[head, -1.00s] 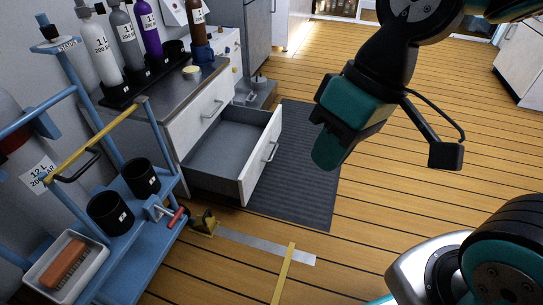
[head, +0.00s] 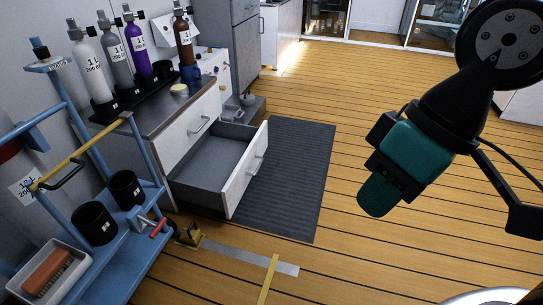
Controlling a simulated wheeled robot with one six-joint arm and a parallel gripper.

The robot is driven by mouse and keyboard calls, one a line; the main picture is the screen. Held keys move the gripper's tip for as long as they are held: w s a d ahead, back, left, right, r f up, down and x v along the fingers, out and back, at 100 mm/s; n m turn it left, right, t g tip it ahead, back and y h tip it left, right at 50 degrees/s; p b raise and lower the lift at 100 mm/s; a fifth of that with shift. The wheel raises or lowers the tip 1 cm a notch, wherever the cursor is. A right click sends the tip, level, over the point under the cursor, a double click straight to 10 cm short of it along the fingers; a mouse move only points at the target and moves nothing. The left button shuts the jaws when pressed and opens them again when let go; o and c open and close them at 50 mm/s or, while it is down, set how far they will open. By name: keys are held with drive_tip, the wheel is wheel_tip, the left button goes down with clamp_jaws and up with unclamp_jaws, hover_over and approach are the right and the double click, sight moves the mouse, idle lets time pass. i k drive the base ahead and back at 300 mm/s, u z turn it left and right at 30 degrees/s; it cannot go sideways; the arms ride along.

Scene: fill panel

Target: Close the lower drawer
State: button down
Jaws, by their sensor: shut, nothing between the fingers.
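The lower drawer (head: 243,178) is pulled well out of the white cabinet on the left. Its inside looks empty and grey, and its front carries a bar handle (head: 257,163). The upper drawer (head: 192,132) above it is shut. My gripper (head: 376,198) hangs in the air to the right of the drawer, clear of it and pointing down and left. It is shut and empty; its fingertips are hard to make out.
A dark ribbed mat (head: 290,180) lies on the wood floor beside the drawer. A blue cart (head: 135,240) with black cups and a brush tray stands at the left front. Several bottles stand on the cabinet top (head: 160,112). The floor at right is open.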

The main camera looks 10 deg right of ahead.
sight(216, 173)
drive_tip(key=z, duration=0.1)
drive_tip(key=i, duration=1.1)
drive_tip(key=u, duration=0.5)
